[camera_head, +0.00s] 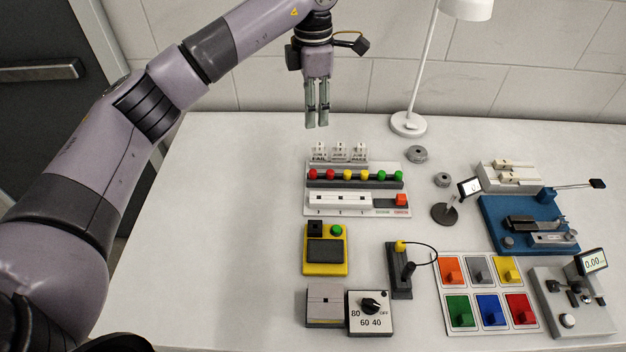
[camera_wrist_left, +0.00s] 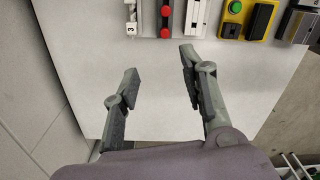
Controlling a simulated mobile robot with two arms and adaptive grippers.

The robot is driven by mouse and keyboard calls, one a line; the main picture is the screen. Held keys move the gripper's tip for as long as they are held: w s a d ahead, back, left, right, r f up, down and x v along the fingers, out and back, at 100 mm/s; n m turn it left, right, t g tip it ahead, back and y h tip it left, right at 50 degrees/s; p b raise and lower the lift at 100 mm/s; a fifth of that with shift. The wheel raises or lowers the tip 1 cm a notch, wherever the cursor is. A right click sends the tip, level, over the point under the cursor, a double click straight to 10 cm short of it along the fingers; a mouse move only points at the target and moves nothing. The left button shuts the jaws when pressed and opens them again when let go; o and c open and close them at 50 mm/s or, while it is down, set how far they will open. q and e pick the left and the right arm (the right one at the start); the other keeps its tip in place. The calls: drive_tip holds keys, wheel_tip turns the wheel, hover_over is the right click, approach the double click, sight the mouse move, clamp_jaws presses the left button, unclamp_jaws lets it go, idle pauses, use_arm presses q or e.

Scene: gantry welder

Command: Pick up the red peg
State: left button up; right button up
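Two red pegs, a left one (camera_head: 312,174) and one beside it (camera_head: 330,175), stand at the left end of a dark grey strip (camera_head: 356,184), with yellow and green ones further right. I cannot tell which red one is meant. Two red tops also show at the upper edge of the left wrist view, an upper one (camera_wrist_left: 165,11) and a lower one (camera_wrist_left: 165,33). My left gripper (camera_head: 317,125) points down, behind and above the strip, apart from the pegs. In the wrist view its fingers (camera_wrist_left: 160,61) are spread with nothing between. My right gripper is out of view.
Small white labelled blocks (camera_head: 340,152) stand just behind the strip; a switch panel (camera_head: 345,199) lies in front. A white lamp (camera_head: 408,124) stands at the back. A yellow device (camera_head: 325,250), colour tiles (camera_head: 487,294) and a blue fixture (camera_head: 530,225) fill the front and right. The table's left side is clear.

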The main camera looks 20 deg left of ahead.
use_arm(q)
drive_tip(key=p, duration=0.3)
hover_over(313, 171)
drive_tip(key=f, duration=1.1)
drive_tip(key=shift+w+a+f, duration=0.1)
drive_tip(key=shift+w+f, duration=0.15)
drive_tip(key=shift+w, duration=0.05)
drive_tip(key=shift+s+f+p, duration=0.15)
drive_tip(key=shift+f+p, duration=0.25)
drive_tip(key=shift+f, duration=0.1)
drive_tip(key=f, duration=0.1)
drive_tip(key=f+p, duration=0.1)
drive_tip(key=f, duration=0.1)
drive_tip(key=shift+s+f, duration=0.2)
drive_tip(key=shift+f, duration=0.55)
drive_tip(key=c, duration=0.8)
